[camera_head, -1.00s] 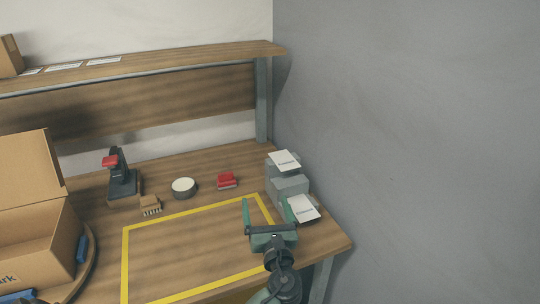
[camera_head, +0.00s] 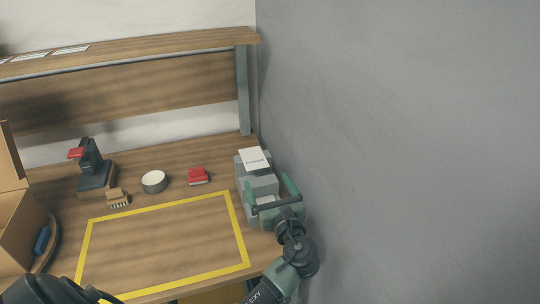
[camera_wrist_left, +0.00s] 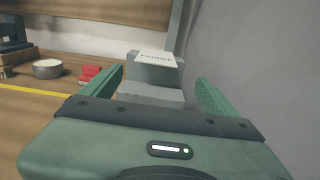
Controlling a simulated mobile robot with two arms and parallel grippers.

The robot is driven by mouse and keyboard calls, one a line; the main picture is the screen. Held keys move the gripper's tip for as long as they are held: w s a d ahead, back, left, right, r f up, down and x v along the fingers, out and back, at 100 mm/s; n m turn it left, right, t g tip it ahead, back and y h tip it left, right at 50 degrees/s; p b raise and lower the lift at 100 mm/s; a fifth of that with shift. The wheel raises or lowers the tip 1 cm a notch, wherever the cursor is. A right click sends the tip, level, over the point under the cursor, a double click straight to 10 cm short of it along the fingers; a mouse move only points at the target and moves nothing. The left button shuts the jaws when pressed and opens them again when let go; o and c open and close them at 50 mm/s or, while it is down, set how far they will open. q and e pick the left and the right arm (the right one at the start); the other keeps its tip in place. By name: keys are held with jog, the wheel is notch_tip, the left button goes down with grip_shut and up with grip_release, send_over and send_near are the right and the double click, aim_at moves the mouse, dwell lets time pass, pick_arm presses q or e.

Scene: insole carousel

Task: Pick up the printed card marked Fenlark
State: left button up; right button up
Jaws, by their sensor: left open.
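The printed card (camera_head: 254,159) is white with dark print that seems to read Fenlark. It rests tilted on the upper back step of a grey stepped stand (camera_head: 262,184) by the wall. In the left wrist view the card (camera_wrist_left: 155,57) lies ahead, beyond the fingertips, on the stand (camera_wrist_left: 150,92). My left gripper (camera_head: 270,190) is open, in front of the card and over the stand's lower part. In the left wrist view its fingers (camera_wrist_left: 160,78) are spread with nothing between them.
The grey wall stands close on the right. A red block (camera_head: 198,175), a round white-topped tin (camera_head: 154,181), a brush (camera_head: 118,198) and a black-and-red device (camera_head: 92,168) sit left of the stand. A yellow tape outline (camera_head: 239,226) surrounds bare table. A cardboard box (camera_head: 18,232) is at left.

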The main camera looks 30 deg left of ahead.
aim_at(258, 167)
pick_arm(q)
jog(key=shift+w+a+r, duration=0.1)
jog(key=shift+w+a, duration=0.1)
jog(key=shift+w, duration=0.1)
jog(key=a, duration=0.1)
jog(key=w+a+p, duration=0.1)
jog(key=a, duration=0.1)
jog(key=shift+a+r, duration=0.1)
jog(key=shift+r, duration=0.1)
jog(key=x, duration=0.3)
jog(key=shift+w+f+p, duration=0.1)
jog(key=shift+w+p, duration=0.25)
jog(key=shift+p, duration=0.05)
jog(key=shift+w+a, duration=0.1)
jog(key=shift+a, duration=0.15)
jog(key=c, duration=1.4)
pick_arm(e)
jog(key=shift+s+a+r, duration=0.25)
jog(key=shift+a+r, duration=0.05)
jog(key=shift+r, duration=0.2)
jog(key=shift+s+a+r, duration=0.2)
jog(key=shift+a+r, duration=0.05)
jog(key=shift+r, duration=0.25)
